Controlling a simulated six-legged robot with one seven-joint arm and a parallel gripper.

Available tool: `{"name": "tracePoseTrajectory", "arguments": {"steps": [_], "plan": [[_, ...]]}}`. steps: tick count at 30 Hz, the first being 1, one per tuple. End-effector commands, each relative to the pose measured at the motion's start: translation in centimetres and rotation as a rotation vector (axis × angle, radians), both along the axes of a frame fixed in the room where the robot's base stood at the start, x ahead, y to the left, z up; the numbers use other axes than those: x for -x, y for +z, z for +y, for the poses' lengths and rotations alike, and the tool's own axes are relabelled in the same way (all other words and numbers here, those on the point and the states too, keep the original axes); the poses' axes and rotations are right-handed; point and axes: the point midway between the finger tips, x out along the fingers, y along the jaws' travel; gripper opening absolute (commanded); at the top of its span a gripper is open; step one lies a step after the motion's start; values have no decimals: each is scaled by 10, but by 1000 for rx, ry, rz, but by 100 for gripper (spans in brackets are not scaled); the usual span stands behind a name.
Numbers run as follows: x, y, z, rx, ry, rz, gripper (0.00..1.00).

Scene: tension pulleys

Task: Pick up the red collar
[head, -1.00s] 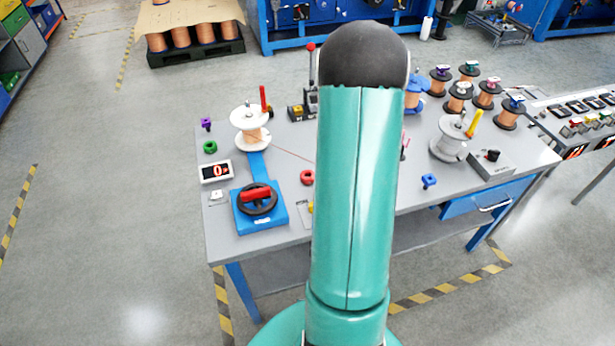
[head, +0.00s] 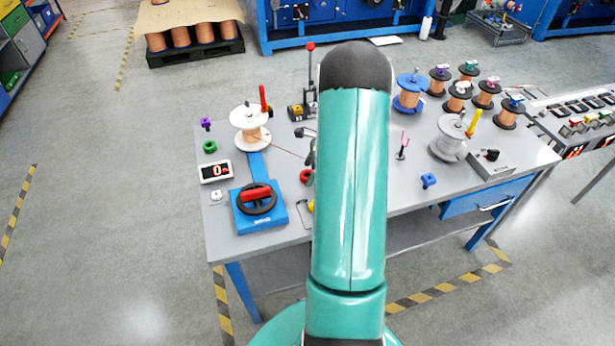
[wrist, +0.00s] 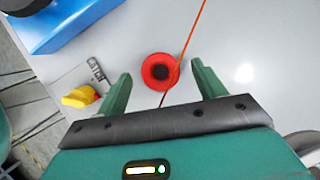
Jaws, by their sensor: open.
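The red collar (wrist: 156,72) is a small ring with a dark centre hole, lying on the grey table. A thin orange wire passes across the collar's right side in the wrist view. In the head view my arm hides most of the gripper.
A blue base with a handwheel (head: 258,207) stands left of the collar. A green collar (head: 210,146) and a blue piece (head: 428,180) lie on the table.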

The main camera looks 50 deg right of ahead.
Motion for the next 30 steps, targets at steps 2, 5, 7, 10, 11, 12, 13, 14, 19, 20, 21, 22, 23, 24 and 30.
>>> {"name": "tracePoseTrajectory", "arguments": {"steps": [2,5,7,10,11,12,13,14,19,20,21,22,23,24,30], "plan": [[-2,-8,2,-1,-1,1,69],[-3,-12,3,1,0,-1,69],[-4,-12,3,1,0,-1,69],[-3,-12,3,1,0,-1,69],[-3,-12,3,1,0,-1,65],[-3,-12,3,1,0,-1,57],[-3,-12,3,1,0,-1,52],[-3,-12,3,1,0,-1,46],[-3,-12,3,1,0,-1,21],[-3,-12,3,1,0,-1,21],[-3,-12,3,1,0,-1,21],[-3,-12,3,1,0,-1,21],[-3,-12,3,1,0,-1,21],[-3,-11,3,1,0,-1,21],[-4,-5,3,2,0,-1,21]]}}
